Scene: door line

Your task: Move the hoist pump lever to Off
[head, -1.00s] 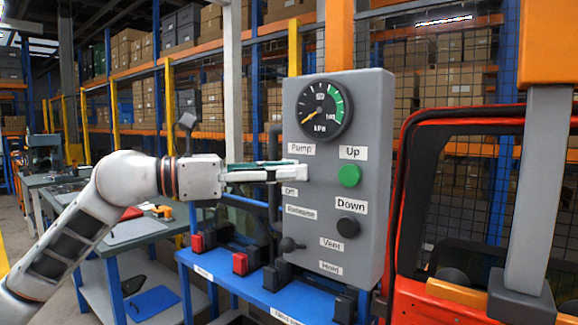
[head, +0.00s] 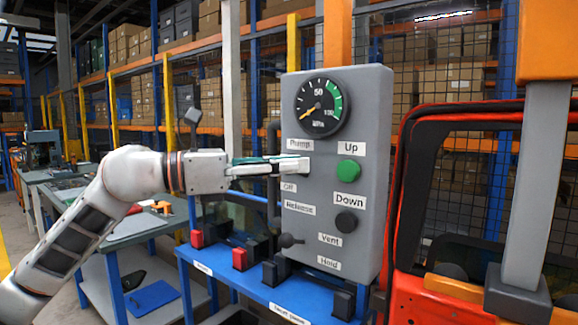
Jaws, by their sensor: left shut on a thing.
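The grey control panel (head: 360,250) stands in the middle of the head view. It carries a "Pump" label (head: 300,144) with an "Off" label (head: 289,188) below it. My left gripper (head: 300,167) comes in from the left and is shut at the panel face between these two labels. The pump lever is hidden behind its fingers, so its exact position cannot be told. A green "Up" button (head: 348,171), a black "Down" button (head: 346,223) and a pressure gauge (head: 323,108) sit on the same face. My right gripper is not in view.
A dark release lever (head: 290,241) sticks out low on the panel near the "Vent" and "Hold" labels. A blue bench (head: 250,290) with red and black blocks lies below. An orange-red door frame (head: 405,140) stands close on the right.

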